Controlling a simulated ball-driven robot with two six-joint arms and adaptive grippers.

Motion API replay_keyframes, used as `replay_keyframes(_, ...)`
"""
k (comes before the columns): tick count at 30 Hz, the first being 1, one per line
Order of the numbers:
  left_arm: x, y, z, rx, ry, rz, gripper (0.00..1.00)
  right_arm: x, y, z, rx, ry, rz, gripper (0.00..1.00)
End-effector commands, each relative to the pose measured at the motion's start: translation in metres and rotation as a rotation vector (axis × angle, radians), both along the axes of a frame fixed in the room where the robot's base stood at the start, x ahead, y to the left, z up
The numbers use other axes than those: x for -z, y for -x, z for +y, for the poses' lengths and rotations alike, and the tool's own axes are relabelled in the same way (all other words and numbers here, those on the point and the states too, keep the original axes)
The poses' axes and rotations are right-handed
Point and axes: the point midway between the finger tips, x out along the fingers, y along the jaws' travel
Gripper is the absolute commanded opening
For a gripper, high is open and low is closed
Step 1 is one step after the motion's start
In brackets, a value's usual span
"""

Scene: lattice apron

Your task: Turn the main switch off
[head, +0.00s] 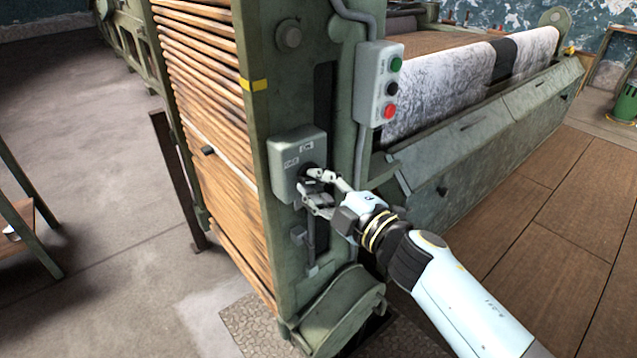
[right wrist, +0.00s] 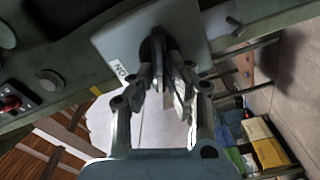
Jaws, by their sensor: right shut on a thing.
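The main switch is a grey box (head: 290,145) on the green machine post, with two small white labels on its face and a dark knob low on its right side, mostly hidden by my fingers. My right gripper (head: 312,182) is shut on the knob. In the right wrist view, the fingers (right wrist: 163,70) close around the dark knob (right wrist: 157,42), in front of the pale box (right wrist: 195,25). A label reading ON shows beside the knob there. The knob's exact angle is hard to tell. My left gripper is not in view.
A control box (head: 366,85) with green, black and red buttons sits above right of the switch. A conduit runs beside it. Wooden slats (head: 215,130) cover the machine's left side. A green guard (head: 335,310) juts out below. Open floor (head: 90,120) lies left.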

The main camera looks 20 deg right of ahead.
Motion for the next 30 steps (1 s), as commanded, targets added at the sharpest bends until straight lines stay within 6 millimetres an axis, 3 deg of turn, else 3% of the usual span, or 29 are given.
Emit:
replay_keyframes(15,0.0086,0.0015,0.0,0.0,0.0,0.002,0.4,0.0052,0.0011,0.001,-0.001,0.31,-0.126,0.0)
replay_keyframes(30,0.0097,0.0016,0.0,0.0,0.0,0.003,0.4,0.0057,0.0012,0.0009,-0.001,0.369,-0.149,0.0)
